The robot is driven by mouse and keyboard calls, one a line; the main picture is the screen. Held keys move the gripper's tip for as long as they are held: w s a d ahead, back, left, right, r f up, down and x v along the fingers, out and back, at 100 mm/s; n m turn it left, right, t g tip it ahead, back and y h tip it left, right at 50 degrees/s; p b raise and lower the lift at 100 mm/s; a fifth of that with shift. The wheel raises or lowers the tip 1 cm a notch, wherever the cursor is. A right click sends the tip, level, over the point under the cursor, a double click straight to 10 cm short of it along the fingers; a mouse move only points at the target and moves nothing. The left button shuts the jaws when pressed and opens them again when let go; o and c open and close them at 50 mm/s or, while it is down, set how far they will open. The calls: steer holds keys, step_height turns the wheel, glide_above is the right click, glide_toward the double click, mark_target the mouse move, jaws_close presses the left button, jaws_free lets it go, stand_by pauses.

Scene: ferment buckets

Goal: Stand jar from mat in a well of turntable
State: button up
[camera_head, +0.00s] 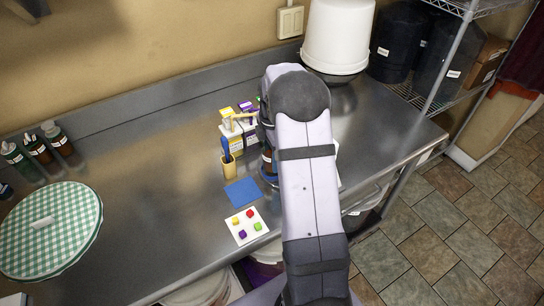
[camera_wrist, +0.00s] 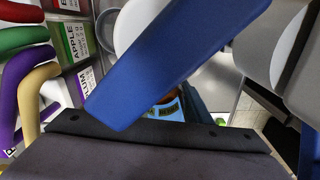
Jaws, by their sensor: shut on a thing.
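The blue square mat (camera_head: 242,192) lies bare on the steel counter. My gripper (camera_head: 267,146) is just behind and right of the mat, mostly hidden by my arm. It is shut on what looks like the jar (camera_head: 268,162), a small brownish thing with a blue part, showing at the arm's left edge. In the wrist view a broad blue finger crosses the picture and covers most of the grip; a bit of orange and light blue (camera_wrist: 168,103) shows beyond it. A sliver of round grey edge, perhaps the turntable (camera_head: 266,182), shows below the jar. Its wells are hidden.
Labelled cartons (camera_head: 232,141) and a yellow cup (camera_head: 229,168) with a blue tool stand close left of my gripper. A white card (camera_head: 246,226) with coloured pieces lies in front. A white bucket (camera_head: 338,35) stands behind. The counter's left middle is clear.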

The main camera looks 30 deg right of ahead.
steer(key=shift+f, duration=0.8)
stand_by(2.2)
steer(key=o, duration=1.8)
steer(key=shift+r+p, duration=3.2)
steer(key=shift+r, duration=0.8)
steer(key=s+a+r+m, duration=0.1)
steer(key=s+a+m, duration=0.4)
steer(key=s+a, duration=0.1)
steer(key=s+a+m+b, duration=0.1)
steer(key=s+a+m, duration=0.5)
steer(key=s, duration=0.2)
steer(key=s+a+r+m+b, duration=0.1)
steer(key=s+a+m, duration=0.4)
steer(key=s, duration=0.3)
steer(key=shift+a+r, duration=0.3)
steer(key=shift+a, duration=0.2)
